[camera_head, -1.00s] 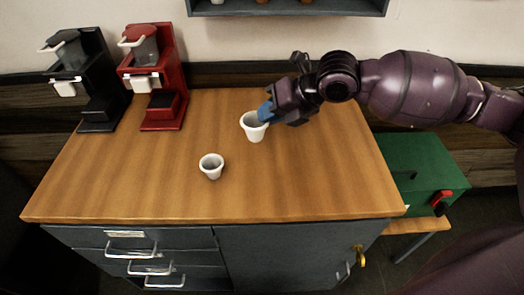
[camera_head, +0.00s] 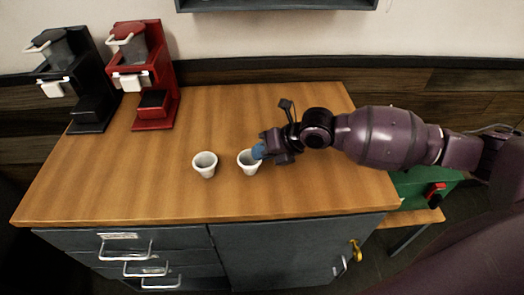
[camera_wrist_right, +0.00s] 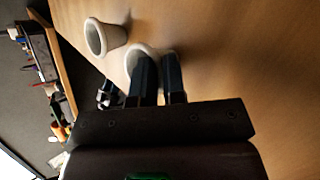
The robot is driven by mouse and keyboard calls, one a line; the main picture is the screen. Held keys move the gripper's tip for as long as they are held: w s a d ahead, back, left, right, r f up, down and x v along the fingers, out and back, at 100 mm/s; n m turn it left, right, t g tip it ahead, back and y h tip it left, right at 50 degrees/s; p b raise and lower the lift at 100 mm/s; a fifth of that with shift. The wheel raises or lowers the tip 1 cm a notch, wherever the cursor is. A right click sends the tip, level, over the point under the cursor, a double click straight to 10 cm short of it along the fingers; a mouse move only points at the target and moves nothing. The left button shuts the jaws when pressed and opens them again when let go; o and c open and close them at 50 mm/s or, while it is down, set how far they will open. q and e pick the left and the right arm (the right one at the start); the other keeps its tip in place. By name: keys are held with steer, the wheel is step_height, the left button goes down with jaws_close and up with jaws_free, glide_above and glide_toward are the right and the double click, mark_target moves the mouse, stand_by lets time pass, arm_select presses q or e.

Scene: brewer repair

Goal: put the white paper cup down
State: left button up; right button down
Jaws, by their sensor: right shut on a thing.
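A white paper cup (camera_head: 248,166) is at my right gripper (camera_head: 259,150), low over or on the wooden counter; I cannot tell whether its base touches. The gripper is shut on the cup's rim from the right side. In the right wrist view the blue fingers (camera_wrist_right: 158,78) cover part of the same cup (camera_wrist_right: 137,54). A second white cup (camera_head: 205,166) stands upright on the counter just left of it, with a small gap between; it also shows in the right wrist view (camera_wrist_right: 106,37). My left gripper is not in view.
A red brewer (camera_head: 146,85) and a black brewer (camera_head: 75,82) stand at the back left of the wooden counter (camera_head: 310,195). The counter is clear behind and in front of the cups. A green box (camera_head: 425,188) sits lower, right of the counter.

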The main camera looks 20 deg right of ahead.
steer(key=c, duration=1.2)
jaws_free()
steer(key=shift+r, duration=0.1)
steer(key=v, duration=1.2)
